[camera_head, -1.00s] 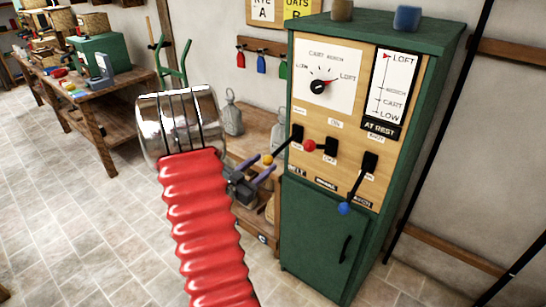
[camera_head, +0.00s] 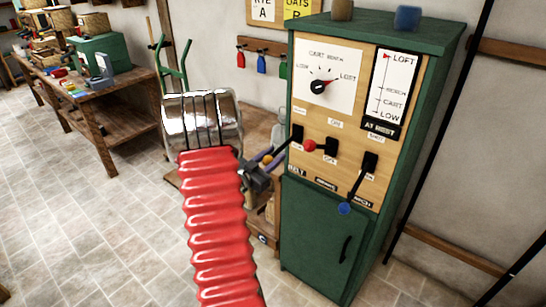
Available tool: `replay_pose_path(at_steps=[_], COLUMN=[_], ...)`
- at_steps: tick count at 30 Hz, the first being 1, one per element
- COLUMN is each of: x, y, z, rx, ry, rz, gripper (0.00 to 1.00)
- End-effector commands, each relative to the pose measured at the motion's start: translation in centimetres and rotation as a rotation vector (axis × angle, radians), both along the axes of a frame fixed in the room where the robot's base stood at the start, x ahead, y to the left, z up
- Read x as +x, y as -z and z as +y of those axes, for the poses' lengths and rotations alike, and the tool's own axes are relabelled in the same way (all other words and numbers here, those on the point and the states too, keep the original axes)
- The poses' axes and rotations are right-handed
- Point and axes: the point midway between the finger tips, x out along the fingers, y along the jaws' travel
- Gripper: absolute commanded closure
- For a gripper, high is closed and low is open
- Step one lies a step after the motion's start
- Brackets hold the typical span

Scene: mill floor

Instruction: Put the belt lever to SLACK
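The belt lever (camera_head: 283,149) is the leftmost lever on the green cabinet's wooden panel, above the word BELT. It angles down and out to the left, ending in a yellow knob (camera_head: 267,160). My red ribbed arm covers the area below and left. The small label above the belt lever is too blurred to read.
A red-knobbed lever (camera_head: 309,146) is close to the right of the belt lever. A blue-knobbed lever (camera_head: 345,208) hangs lower right. The cabinet (camera_head: 318,240) stands behind them.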

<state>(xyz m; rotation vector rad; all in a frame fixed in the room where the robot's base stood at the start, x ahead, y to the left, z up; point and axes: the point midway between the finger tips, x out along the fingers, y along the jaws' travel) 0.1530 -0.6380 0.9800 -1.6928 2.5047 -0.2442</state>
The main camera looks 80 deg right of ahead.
Motion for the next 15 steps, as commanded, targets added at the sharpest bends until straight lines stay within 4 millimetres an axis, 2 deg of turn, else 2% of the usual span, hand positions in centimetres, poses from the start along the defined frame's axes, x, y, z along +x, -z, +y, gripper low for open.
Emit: replay_pose_path(at_steps=[2,12,15], x=[-0.01,-0.01,-0.02], y=[0.0,0.0,0.01], z=[0.01,0.03,0.03], rx=[0.0,0.0,0.0], ry=[0.0,0.001,0.001], rz=[0.0,0.0,0.0], gripper=[0.76,1.0,1.0])
